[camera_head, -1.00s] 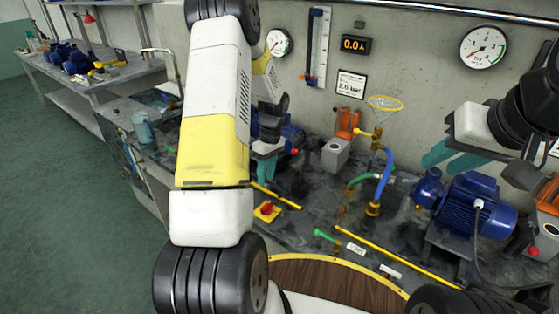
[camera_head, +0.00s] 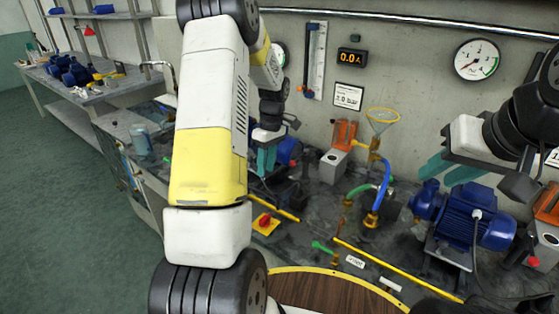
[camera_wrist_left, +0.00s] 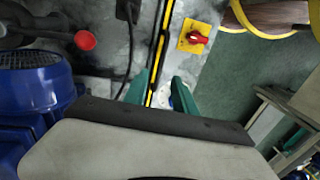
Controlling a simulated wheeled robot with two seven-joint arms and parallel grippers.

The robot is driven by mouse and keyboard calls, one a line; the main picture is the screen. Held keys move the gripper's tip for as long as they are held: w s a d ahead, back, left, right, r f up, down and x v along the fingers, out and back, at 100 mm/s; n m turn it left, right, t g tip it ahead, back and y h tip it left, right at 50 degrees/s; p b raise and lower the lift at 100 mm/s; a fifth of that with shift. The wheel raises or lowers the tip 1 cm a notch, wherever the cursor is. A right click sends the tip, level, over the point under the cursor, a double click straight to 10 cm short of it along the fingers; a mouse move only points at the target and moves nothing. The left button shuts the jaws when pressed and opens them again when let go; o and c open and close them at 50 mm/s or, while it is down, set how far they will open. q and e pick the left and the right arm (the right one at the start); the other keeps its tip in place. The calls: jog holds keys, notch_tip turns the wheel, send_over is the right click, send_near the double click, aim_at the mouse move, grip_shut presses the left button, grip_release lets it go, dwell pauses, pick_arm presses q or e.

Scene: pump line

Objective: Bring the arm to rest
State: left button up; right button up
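My left arm comes down the left of the head view, its large white and yellow link covering part of the bench. My left gripper (camera_head: 266,158), with teal fingers, is held above the bench near a blue pump (camera_head: 288,150). In the left wrist view its two fingers (camera_wrist_left: 163,92) are apart, with a yellow-and-black strip and a small white and blue thing visible between them; I see nothing gripped. My right gripper (camera_head: 448,170) is at the right, its teal fingers apart and empty, in front of the wall and above a blue motor pump (camera_head: 466,212).
The bench carries a yellow funnel (camera_head: 382,116) with blue and green hoses, a red-knobbed yellow switch (camera_head: 265,223) and a yellow rod (camera_head: 395,268). A round wooden top (camera_head: 320,292) is in front. A side table (camera_head: 100,85) stands far left; the green floor there is clear.

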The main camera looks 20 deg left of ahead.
pick_arm(q)
jog(key=s+d+r+m+t+h, duration=0.1)
jog(key=s+d+r+m+t, duration=0.3)
jog(key=s+r, duration=0.5)
jog(key=s+d+r+m+t+h, duration=0.15)
jog(key=s+d+r+m, duration=0.35)
jog(key=r, duration=0.7)
jog(key=s+d+r+m+t, duration=0.2)
jog(key=s+m, duration=0.3)
jog(key=s, duration=0.4)
jog(key=shift+m, duration=0.3)
jog(key=shift+t+h, duration=0.25)
